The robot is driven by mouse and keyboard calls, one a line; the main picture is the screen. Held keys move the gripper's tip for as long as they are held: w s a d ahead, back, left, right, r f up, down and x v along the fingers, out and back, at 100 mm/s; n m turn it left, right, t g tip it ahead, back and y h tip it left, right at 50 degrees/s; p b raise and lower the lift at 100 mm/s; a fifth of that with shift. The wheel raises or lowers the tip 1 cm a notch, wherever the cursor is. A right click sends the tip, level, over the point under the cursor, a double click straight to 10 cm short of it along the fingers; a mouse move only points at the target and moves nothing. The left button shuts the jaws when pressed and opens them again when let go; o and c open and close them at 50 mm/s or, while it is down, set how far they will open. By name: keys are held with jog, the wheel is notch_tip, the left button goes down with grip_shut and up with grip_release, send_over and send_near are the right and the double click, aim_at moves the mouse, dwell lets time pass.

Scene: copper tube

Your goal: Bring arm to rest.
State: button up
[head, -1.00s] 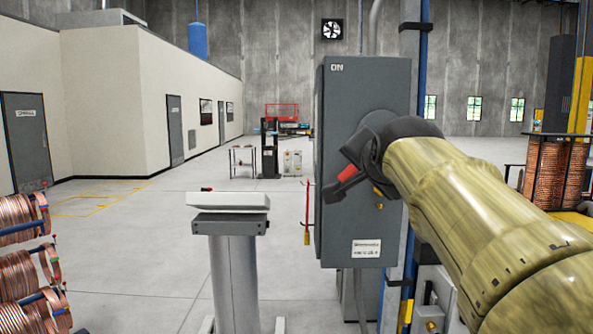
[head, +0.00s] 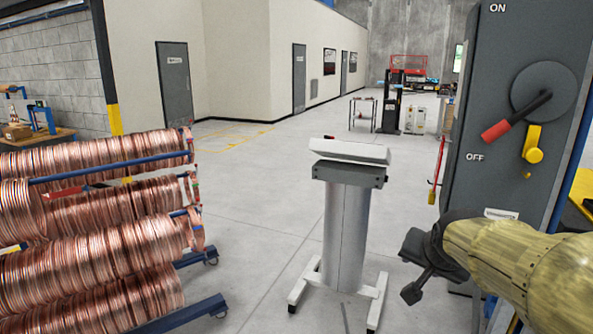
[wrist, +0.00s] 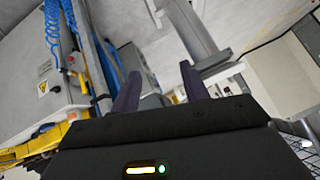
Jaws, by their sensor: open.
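My gripper (head: 411,270) is in the lower right of the head view, at the end of my yellowish arm. It is low, below and left of the switch lever and apart from it. In the wrist view, its two dark fingers (wrist: 160,88) stand apart with nothing between them. The grey switch box (head: 515,80) is at the right of the head view. Its red-handled lever (head: 497,130) points down and left, toward the OFF label.
A grey pedestal (head: 348,225) with a slanted top stands left of my gripper. A rack of copper coils (head: 100,225) fills the lower left. A yellow padlock-like part (head: 533,150) hangs by the lever. Open floor (head: 260,180) lies between rack and pedestal.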

jog(key=s+a+f+n+g+y, duration=0.1)
jog(key=s+a+f+n+g, duration=0.2)
jog(key=s+f, duration=0.3)
jog(key=s+a+f+n+g, duration=0.2)
jog(key=s+a+f, duration=0.4)
jog(key=f, duration=0.8)
jog(key=shift+s+f+n+g+y, duration=0.35)
jog(key=shift+s+n, duration=0.2)
jog(key=shift+n, duration=0.25)
jog(key=shift+a, duration=0.1)
jog(key=shift+c, duration=1)
jog(key=shift+w, duration=0.1)
